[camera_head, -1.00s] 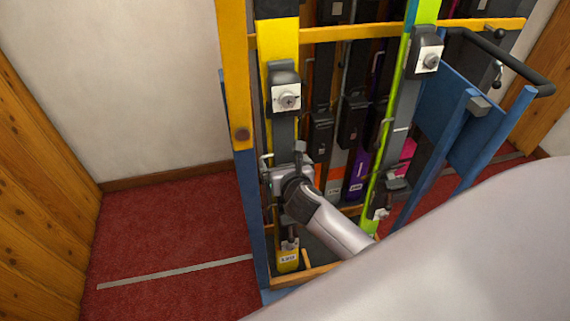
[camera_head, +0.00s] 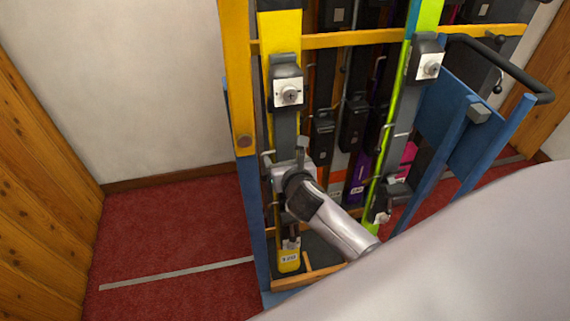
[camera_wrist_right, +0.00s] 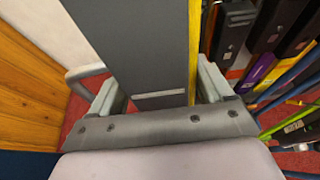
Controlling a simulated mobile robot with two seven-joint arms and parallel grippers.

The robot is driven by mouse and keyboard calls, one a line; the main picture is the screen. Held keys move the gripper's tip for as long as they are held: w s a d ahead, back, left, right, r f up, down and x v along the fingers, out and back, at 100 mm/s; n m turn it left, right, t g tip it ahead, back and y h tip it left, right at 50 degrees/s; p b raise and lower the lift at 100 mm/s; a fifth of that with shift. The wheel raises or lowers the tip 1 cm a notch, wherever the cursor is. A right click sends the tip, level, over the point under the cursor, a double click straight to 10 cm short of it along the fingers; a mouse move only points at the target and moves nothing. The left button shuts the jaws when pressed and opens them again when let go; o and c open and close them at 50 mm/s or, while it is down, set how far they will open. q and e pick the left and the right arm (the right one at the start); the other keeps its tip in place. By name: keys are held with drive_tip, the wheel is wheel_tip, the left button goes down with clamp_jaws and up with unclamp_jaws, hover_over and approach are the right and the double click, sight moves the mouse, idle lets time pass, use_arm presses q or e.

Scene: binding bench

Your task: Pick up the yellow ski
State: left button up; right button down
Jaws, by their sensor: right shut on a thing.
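The yellow ski (camera_head: 281,40) stands upright at the left end of the ski rack, with dark grey sections and a black binding. Its yellow lower end (camera_head: 289,259) carries a white label. My right gripper (camera_head: 294,178) is shut on the ski below the upper binding, and the wrist hides part of it. In the right wrist view the ski's dark grey face and yellow edge (camera_wrist_right: 194,45) lie between the two fingers of the gripper (camera_wrist_right: 160,92). My left gripper is not in view.
The rack has a yellow post (camera_head: 237,70), a yellow crossbar (camera_head: 350,40) and blue side frames (camera_head: 450,150). A lime-green ski (camera_head: 397,110) stands to the right, with several dark skis behind. Red carpet (camera_head: 165,230) is open at left.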

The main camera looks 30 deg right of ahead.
sight(285, 99)
wheel_tip(285, 99, up, 17)
drive_tip(key=p, duration=0.3)
drive_tip(key=shift+w+f+p, duration=0.1)
drive_tip(key=shift+p, duration=0.25)
drive_tip(key=shift+r, duration=0.5)
drive_tip(key=shift+p, duration=0.4)
drive_tip(key=shift+p, duration=0.3)
